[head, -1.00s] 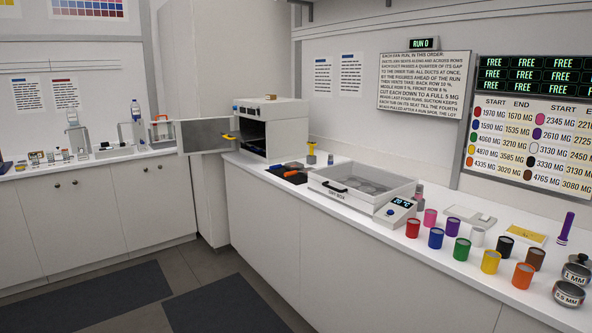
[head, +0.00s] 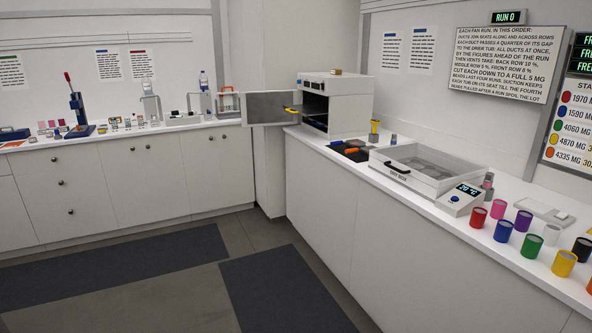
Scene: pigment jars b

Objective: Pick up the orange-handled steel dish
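A small orange piece (head: 352,150), which may be the handle of the steel dish, shows on a dark mat (head: 334,152) on the right counter. The mat lies in front of an open white oven (head: 349,92). The dish's steel part is too small to make out. Neither of my grippers is in view.
The oven door (head: 270,107) stands open to the left. A blue press (head: 77,110) stands on the left counter (head: 100,142). The floor (head: 240,240) is clear.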

